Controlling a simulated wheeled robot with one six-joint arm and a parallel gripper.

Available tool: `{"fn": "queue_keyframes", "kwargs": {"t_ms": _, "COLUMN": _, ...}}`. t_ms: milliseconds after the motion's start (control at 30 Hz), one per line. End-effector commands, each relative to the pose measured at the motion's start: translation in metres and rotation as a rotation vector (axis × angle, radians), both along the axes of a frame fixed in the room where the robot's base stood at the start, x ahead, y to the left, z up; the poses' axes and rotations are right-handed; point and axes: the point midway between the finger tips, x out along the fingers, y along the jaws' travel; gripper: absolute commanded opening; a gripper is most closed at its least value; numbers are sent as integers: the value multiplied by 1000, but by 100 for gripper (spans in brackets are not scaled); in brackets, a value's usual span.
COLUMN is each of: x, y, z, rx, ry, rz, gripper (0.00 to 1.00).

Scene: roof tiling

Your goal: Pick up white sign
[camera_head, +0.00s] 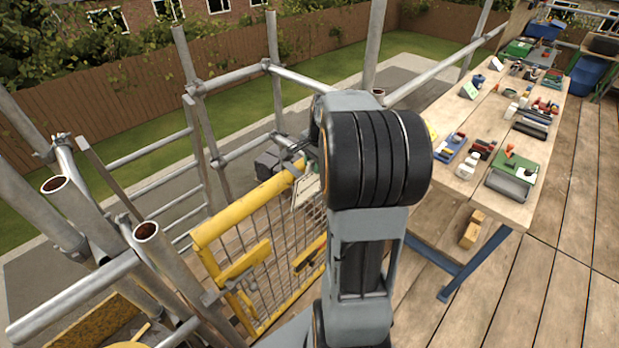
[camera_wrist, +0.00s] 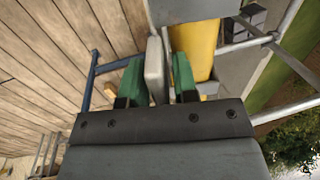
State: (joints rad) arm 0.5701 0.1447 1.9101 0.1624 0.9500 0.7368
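The white sign (camera_head: 306,190) hangs at the yellow mesh gate, partly hidden behind my arm in the head view. My gripper (camera_head: 300,158) is at the gate's top rail, largely hidden by the arm. In the wrist view, the green fingers of my gripper (camera_wrist: 158,80) stand on either side of a pale slab, which looks like the white sign's upper edge (camera_wrist: 154,68). The slab is close to the left finger, and a narrow gap shows at the right finger. The fingers look open around it. The yellow rail (camera_wrist: 195,48) is just behind the right finger.
The yellow gate (camera_head: 258,255) stands among grey scaffold tubes (camera_head: 205,150) on the left. A wooden workbench (camera_head: 440,110) with tools and trays is on the right, on blue legs. The plank floor (camera_head: 560,240) at the right front is clear.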

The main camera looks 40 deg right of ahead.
Motion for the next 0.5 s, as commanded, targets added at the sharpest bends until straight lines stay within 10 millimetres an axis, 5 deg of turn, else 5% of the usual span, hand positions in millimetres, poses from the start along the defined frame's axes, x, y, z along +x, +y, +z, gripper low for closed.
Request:
{"fn": "queue_keyframes", "kwargs": {"t_ms": 267, "x": 0, "y": 0, "z": 0, "rx": 0, "ry": 0, "rz": 0, "gripper": 0}}
{"fn": "queue_keyframes", "kwargs": {"t_ms": 500, "x": 0, "y": 0, "z": 0, "rx": 0, "ry": 0, "rz": 0, "gripper": 0}}
